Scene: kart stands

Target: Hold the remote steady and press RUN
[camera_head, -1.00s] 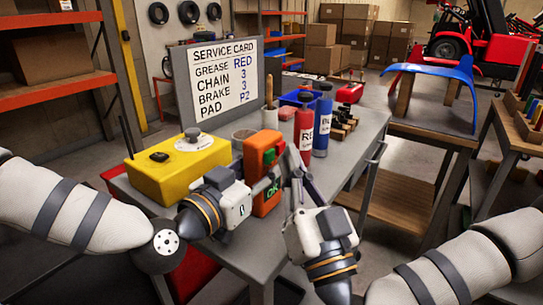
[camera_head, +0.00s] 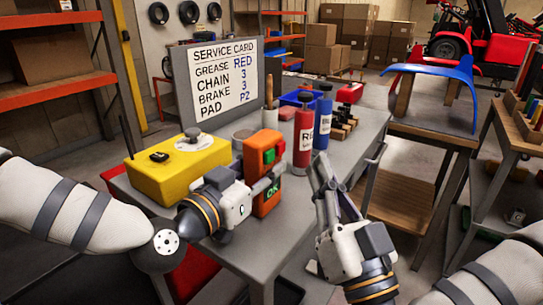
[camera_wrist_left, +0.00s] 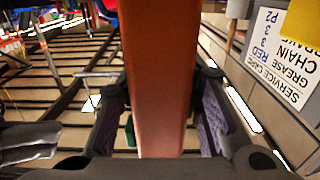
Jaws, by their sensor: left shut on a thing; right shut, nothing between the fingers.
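The remote (camera_head: 263,153) is an upright orange box with a green patch near its top and a green OK on its lower front. My left gripper (camera_head: 264,187) is shut on it from the left at mid height. In the left wrist view the remote's orange-brown side (camera_wrist_left: 160,75) fills the gap between the finger pads. I cannot tell whether its base touches the table. My right gripper (camera_head: 323,170) is shut and empty, to the right of the remote and apart from it, fingers pointing up. I cannot make out a RUN label.
The grey table (camera_head: 262,240) holds a yellow box (camera_head: 177,168), a red bottle (camera_head: 303,138), a blue bottle (camera_head: 322,122) and a service card (camera_head: 222,75) behind. A blue fender (camera_head: 435,72) sits on a stand at the right. The table's front is clear.

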